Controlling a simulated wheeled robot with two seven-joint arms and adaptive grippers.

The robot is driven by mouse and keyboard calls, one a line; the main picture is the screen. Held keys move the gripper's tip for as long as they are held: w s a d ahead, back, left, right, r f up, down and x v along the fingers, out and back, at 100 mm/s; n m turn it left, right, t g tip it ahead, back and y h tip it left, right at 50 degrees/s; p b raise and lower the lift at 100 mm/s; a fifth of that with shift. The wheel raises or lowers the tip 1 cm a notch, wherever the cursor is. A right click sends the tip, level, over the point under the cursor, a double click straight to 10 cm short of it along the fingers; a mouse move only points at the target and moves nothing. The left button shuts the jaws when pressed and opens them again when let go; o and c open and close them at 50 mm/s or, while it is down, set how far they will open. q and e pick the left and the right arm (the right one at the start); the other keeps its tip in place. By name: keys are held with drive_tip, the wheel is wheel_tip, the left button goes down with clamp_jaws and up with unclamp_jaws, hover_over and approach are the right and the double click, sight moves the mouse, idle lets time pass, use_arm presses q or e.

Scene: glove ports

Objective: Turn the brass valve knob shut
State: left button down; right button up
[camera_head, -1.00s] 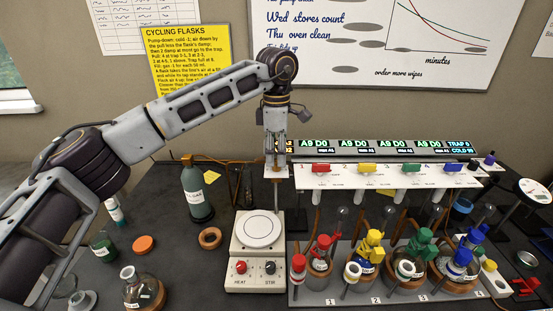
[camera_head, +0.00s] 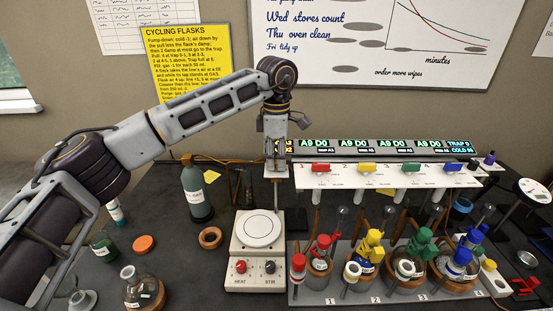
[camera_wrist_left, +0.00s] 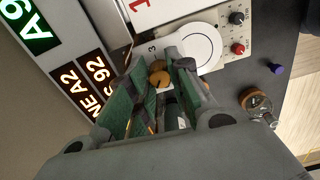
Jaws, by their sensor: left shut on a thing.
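The brass valve knob (camera_wrist_left: 158,76) shows in the left wrist view as a round golden piece between my fingertips. My left gripper (camera_wrist_left: 160,82) points down on it and is shut on it, with green-padded fingers on both sides. In the head view my left gripper (camera_head: 276,158) is at the left end of the white manifold rail, behind the hotplate. There the wrist and fingers hide the knob, and I cannot read how far it is turned. My right gripper is in neither view.
The white hotplate (camera_head: 258,233) stands just in front of the gripper. The manifold rail (camera_head: 390,177) with coloured taps runs to the right, above a rack (camera_head: 345,288) of clamped flasks. A dark gas bottle (camera_head: 197,195) stands to the left. The lit display (camera_head: 372,147) is behind.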

sight(276, 161)
use_arm(q)
drive_tip(key=shift+n, duration=1.4)
drive_tip(key=c, duration=1.5)
unclamp_jaws()
drive_tip(key=shift+c, duration=0.2)
wheel_tip(276, 161, up, 12)
